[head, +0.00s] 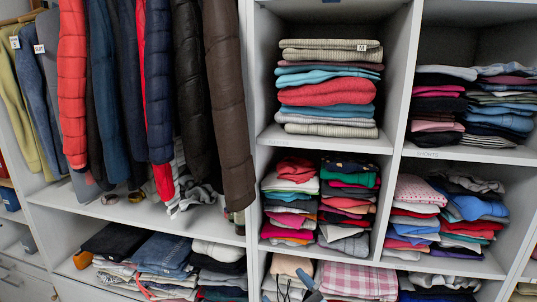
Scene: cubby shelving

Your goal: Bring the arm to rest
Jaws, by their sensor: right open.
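Most of the right arm is out of the picture. My left gripper is not in view.
White cubby shelving (398,85) fills the right, with folded stacks such as a sweater pile (328,92) and a pink checked cloth (358,280). Coats (228,95) hang at left above a partly bare shelf (130,215). Folded jeans (163,252) lie below.

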